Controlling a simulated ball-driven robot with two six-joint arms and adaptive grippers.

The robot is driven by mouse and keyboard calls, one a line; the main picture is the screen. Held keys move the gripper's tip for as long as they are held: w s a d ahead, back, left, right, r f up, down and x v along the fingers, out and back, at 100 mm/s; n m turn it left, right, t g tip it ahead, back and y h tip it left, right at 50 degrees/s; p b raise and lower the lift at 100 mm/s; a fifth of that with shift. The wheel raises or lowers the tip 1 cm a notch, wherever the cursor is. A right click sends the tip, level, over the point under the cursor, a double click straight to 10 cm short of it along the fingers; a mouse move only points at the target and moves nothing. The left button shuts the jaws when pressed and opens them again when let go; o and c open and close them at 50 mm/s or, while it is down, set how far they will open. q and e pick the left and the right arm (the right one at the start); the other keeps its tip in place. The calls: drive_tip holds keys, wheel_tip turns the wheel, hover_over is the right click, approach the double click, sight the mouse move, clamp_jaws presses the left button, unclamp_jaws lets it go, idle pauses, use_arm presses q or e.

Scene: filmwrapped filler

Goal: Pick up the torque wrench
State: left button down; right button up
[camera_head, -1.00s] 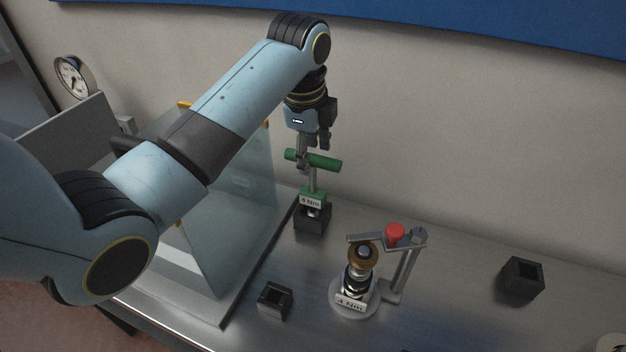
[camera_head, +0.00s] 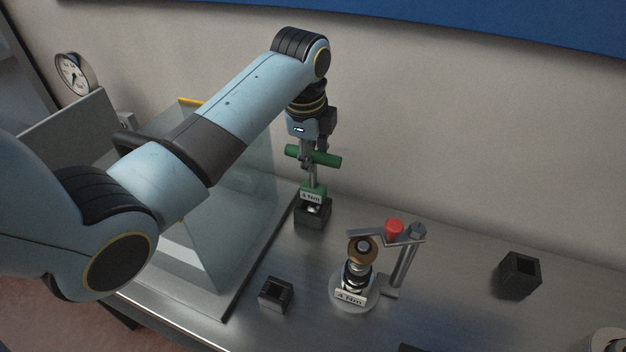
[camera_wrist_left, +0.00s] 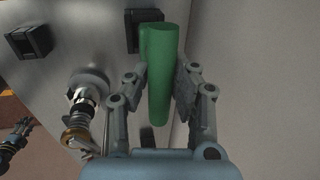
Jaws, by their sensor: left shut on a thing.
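The torque wrench has a green T-shaped handle (camera_head: 325,159), a thin metal shaft and a green lower body with a "4 Nm" label. It stands upright in a black square holder (camera_head: 313,217) near the wall. My left gripper (camera_head: 308,160) is above the wrench, shut on the handle. In the left wrist view the green handle (camera_wrist_left: 160,75) lies between the two fingers, and its end hides part of the holder. What looks like my right gripper (camera_wrist_left: 20,130) shows small at the left edge there; its finger opening is unclear.
A stand (camera_head: 355,293) with a "4 Nm" label, brass ring and red knob is right of the wrench. Empty black holders (camera_head: 275,295) (camera_head: 520,277) stand on the metal bench. A clear panelled enclosure (camera_head: 225,220) is close on the left, the wall behind.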

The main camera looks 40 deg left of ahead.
use_arm(q)
drive_tip(key=shift+w+r, duration=0.15)
drive_tip(key=shift+r, duration=0.05)
drive_tip(key=shift+r, duration=0.3)
drive_tip(key=r, duration=0.1)
drive_tip(key=r+b, duration=0.1)
drive_tip(key=r, duration=0.1)
drive_tip(key=shift+w+d+r, duration=0.15)
drive_tip(key=shift+d+r, duration=0.15)
drive_tip(key=shift+d, duration=0.05)
drive_tip(key=w+d+r+b, duration=0.2)
drive_tip(key=d+r, duration=0.4)
drive_tip(key=d, duration=0.4)
drive_tip(key=shift+w+d+r+b, duration=0.2)
drive_tip(key=shift+d+r+b, duration=0.1)
drive_tip(key=shift+b, duration=0.35)
drive_tip(key=shift+f, duration=0.1)
idle(0.6)
